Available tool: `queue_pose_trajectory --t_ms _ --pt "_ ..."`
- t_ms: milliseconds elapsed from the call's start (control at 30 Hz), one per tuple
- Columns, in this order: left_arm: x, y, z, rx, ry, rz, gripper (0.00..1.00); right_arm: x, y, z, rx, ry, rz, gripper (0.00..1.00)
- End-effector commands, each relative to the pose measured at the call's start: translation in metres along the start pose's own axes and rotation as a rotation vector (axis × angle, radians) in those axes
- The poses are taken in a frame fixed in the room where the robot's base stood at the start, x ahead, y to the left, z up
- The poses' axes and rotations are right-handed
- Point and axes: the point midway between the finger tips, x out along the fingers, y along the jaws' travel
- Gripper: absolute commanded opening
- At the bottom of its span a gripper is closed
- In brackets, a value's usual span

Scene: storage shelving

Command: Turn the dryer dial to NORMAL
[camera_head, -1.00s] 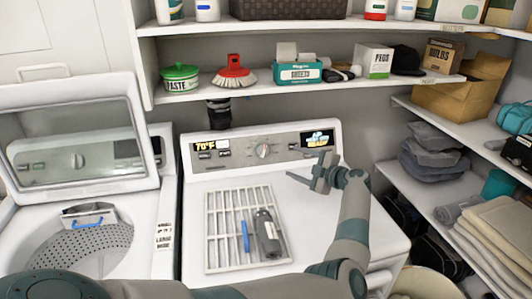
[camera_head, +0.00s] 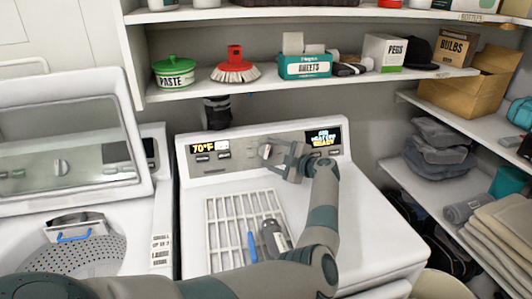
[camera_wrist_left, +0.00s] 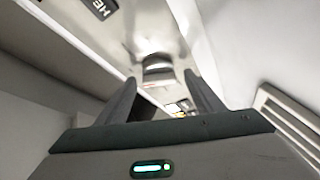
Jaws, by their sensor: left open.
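The dryer (camera_head: 345,220) is the white machine right of centre, with a grey control panel (camera_head: 235,162) along its back. The round dial (camera_head: 265,151) is in the middle of this panel, partly covered by my left gripper. My left gripper (camera_head: 281,161) is open just in front of the dial, its arm reaching over the dryer top. In the left wrist view the dial (camera_wrist_left: 157,72) sits between and beyond the two spread fingers (camera_wrist_left: 161,84). The dial's setting marks are too small to read. My right gripper is not in view.
A white wire rack (camera_head: 222,222) lies on the dryer top with a dark bottle (camera_head: 274,238) and a blue item (camera_head: 252,247). A washer (camera_head: 75,170) with its lid raised stands at the left. A loaded shelf (camera_head: 210,92) runs above the panel.

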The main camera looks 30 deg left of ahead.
Motion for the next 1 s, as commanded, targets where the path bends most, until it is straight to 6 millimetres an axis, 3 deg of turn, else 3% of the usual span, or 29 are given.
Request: queue_pose_trajectory --t_ms 467,500,667,1000 --pt "0.0049 -0.0017 -0.0002 0.001 -0.002 0.001 0.61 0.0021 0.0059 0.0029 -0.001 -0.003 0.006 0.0" --pt "0.0049 -0.0017 -0.0002 0.001 -0.002 0.001 0.59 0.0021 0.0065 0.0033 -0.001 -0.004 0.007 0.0" --pt "0.0049 -0.0017 -0.0002 0.001 -0.001 0.001 0.21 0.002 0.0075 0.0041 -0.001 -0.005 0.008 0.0" --pt "0.0049 -0.0015 0.0001 -0.018 -0.001 -0.009 0.21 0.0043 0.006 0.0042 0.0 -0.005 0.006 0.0"
